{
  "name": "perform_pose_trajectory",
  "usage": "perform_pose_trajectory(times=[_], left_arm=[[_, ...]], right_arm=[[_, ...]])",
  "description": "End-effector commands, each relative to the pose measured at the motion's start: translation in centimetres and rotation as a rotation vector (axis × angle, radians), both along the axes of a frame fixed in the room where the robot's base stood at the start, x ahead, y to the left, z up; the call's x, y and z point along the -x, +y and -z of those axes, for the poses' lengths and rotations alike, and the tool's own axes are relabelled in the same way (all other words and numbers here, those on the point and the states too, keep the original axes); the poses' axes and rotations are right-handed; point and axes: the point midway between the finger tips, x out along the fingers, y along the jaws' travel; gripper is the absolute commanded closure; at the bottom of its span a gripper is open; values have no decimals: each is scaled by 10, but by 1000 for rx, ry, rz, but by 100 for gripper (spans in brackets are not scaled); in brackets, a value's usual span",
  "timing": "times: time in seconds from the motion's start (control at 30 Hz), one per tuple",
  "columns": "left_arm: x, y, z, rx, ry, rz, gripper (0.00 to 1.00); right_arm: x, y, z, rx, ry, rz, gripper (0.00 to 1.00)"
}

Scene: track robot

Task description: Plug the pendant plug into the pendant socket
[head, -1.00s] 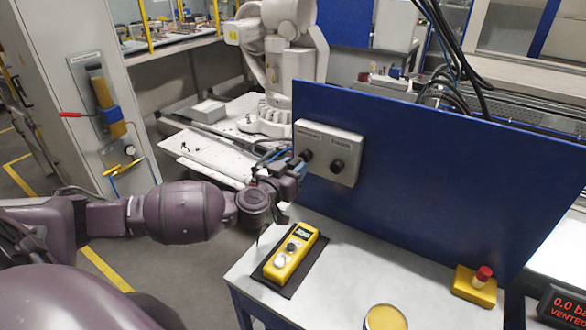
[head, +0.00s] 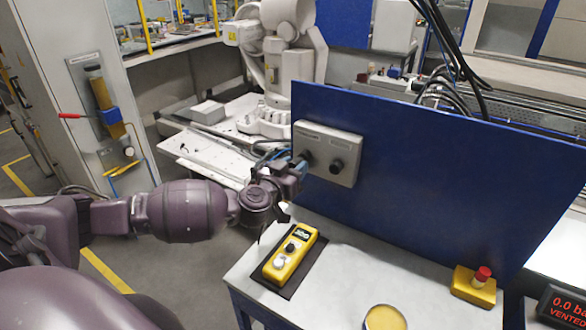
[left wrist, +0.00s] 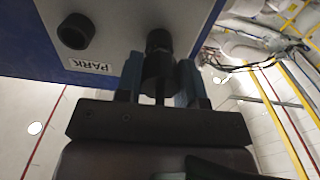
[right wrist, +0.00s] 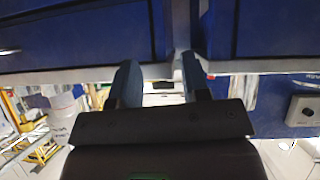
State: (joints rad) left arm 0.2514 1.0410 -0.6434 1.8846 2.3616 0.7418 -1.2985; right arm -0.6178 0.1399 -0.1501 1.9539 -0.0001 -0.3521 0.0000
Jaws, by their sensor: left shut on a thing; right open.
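My left gripper (head: 297,167) is shut on the dark pendant plug (left wrist: 157,72), at the left end of a grey socket box (head: 342,143) on a blue panel. In the left wrist view, the plug is lined up with a dark round socket (left wrist: 158,40) and meets or nearly meets it. I cannot tell how deep it sits. A second dark round fitting (left wrist: 76,31) is beside it, near a PARK label; it also shows in the head view (head: 337,166). My right gripper (right wrist: 160,75) is open and empty, outside the head view.
A yellow pendant (head: 290,255) lies on a dark mat on the grey table (head: 345,265) below the panel (head: 440,180). A yellow box with a red button (head: 475,284) and a round yellow-topped thing (head: 385,318) are farther right. A white robot arm stands behind.

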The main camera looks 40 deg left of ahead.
Motion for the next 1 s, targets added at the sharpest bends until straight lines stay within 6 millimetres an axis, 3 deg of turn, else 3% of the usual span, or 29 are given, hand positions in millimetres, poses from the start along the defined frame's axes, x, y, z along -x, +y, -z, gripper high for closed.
perform_pose_trajectory(times=[0.87, 0.9, 1.0], left_arm=[[-18, 1, -1, 1, -1, 1, 100], [-18, 1, 0, 1, 0, 0, 63], [-18, 1, -1, 1, -1, 0, 48]], right_arm=[[0, 0, 0, 0, 0, 0, 57], [0, 0, 0, 0, 0, 0, 57], [0, 0, 0, 0, 0, 0, 57]])
